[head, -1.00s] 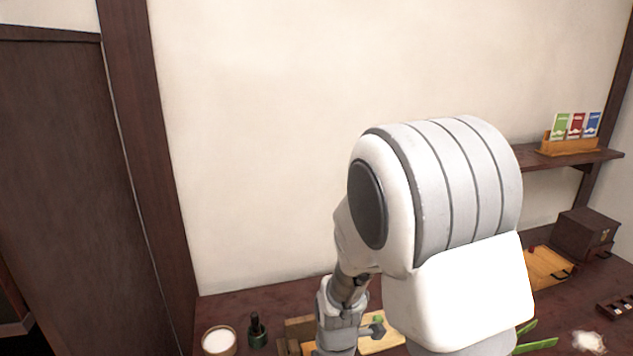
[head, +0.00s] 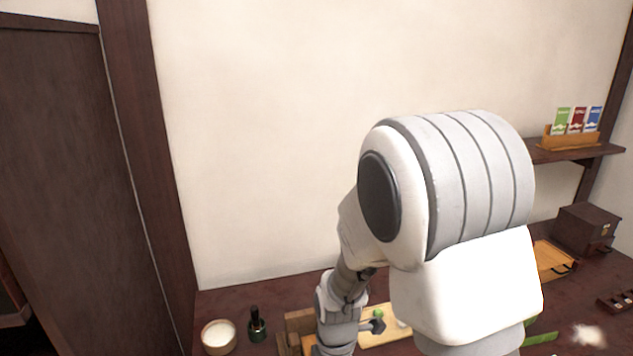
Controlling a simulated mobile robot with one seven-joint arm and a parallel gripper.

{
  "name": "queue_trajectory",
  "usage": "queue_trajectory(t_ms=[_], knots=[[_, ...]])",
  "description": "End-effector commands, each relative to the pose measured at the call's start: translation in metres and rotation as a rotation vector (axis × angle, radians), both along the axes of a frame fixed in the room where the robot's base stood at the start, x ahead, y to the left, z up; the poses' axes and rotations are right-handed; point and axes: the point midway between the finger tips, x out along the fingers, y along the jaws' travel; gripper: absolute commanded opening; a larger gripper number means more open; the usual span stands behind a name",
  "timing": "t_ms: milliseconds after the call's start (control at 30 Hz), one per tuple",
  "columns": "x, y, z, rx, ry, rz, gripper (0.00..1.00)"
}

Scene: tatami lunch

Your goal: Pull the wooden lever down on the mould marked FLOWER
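Part of a wooden block-like object (head: 298,322) shows at the bottom edge, just left of my forearm. I cannot tell whether it is the FLOWER mould. No FLOWER marking and no lever can be made out. My forearm and wrist reach down over the counter beside it and are cut off by the bottom edge.
The dark counter (head: 250,296) bears a white-filled bowl (head: 219,337), a dark green bottle (head: 257,325), a pale board (head: 378,337) with a green item, a wooden tray (head: 552,262) and a dark box (head: 585,228). A shelf (head: 572,154) holds coloured packets. My arm hides the middle.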

Motion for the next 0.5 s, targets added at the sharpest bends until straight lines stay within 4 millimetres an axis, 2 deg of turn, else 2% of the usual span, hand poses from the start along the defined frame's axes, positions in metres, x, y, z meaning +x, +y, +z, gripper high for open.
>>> queue_trajectory(t_ms=[500], knots=[[-0.0009,-0.0004,-0.0065,-0.001,0.003,0.001,0.0]])
